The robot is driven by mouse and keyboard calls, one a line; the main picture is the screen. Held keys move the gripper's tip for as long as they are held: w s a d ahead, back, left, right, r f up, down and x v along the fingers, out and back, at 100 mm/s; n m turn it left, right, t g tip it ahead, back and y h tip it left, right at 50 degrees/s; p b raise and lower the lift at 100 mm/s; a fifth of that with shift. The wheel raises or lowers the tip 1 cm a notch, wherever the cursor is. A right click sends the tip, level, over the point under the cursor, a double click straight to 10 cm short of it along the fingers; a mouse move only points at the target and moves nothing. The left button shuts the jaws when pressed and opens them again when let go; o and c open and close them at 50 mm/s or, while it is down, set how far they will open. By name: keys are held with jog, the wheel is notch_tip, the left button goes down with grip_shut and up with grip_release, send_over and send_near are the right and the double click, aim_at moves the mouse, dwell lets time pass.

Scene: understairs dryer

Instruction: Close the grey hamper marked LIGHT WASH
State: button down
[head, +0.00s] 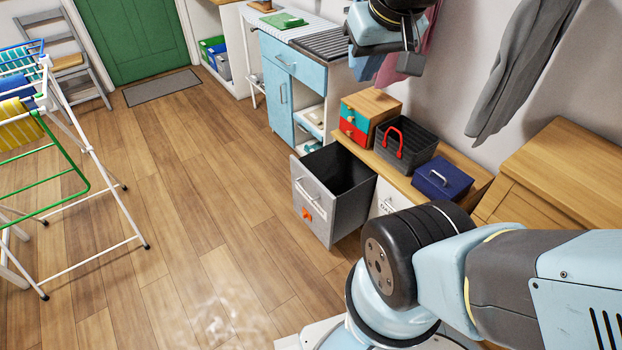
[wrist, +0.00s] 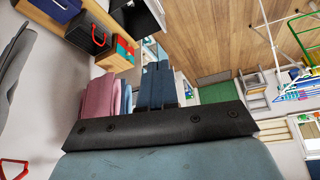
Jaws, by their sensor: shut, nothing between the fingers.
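The grey hamper (head: 312,207) is a drawer-like bin standing pulled out from the low wooden unit, with its dark inside open at the top. Its front has a bar handle and an orange mark; I cannot read any LIGHT WASH lettering. Part of it also shows at the top edge of the wrist view (wrist: 148,14). My gripper (head: 410,64) is shut and empty, high up near the wall at the top of the head view. It is well apart from the hamper and touches nothing that I can see.
On the unit (head: 362,150) stand a drawer box (head: 385,104), a black basket (head: 408,150) with a red handle and a blue box (head: 442,179). A white labelled front (head: 386,203) is beside the hamper. A drying rack (head: 95,165) stands left; the floor between is clear.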

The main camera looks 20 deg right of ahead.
jog(key=w+f+n+g+h, duration=0.3)
jog(key=w+f, duration=0.4)
jog(key=w, duration=0.4)
jog(key=w+f+n+g+h, duration=0.2)
jog(key=w+f+n+h, duration=0.15)
jog(key=w+f, duration=0.6)
jog(key=w+a+f+n+h, duration=0.1)
jog(key=w+a+f+n, duration=0.15)
jog(key=w+f, duration=0.4)
jog(key=w+a+f+n+h, duration=0.1)
jog(key=w+f+n+h, duration=0.2)
jog(key=f, duration=0.7)
jog(key=n+t, duration=0.3)
jog(key=n, duration=0.6)
send_near(323, 191)
jog(key=shift+h, duration=0.45)
jog(key=x, duration=0.3)
jog(key=f+x, duration=0.1)
jog(key=x, duration=0.1)
jog(key=shift+a+f, duration=0.15)
jog(key=shift+w+d, duration=0.15)
jog(key=shift+d, duration=0.35)
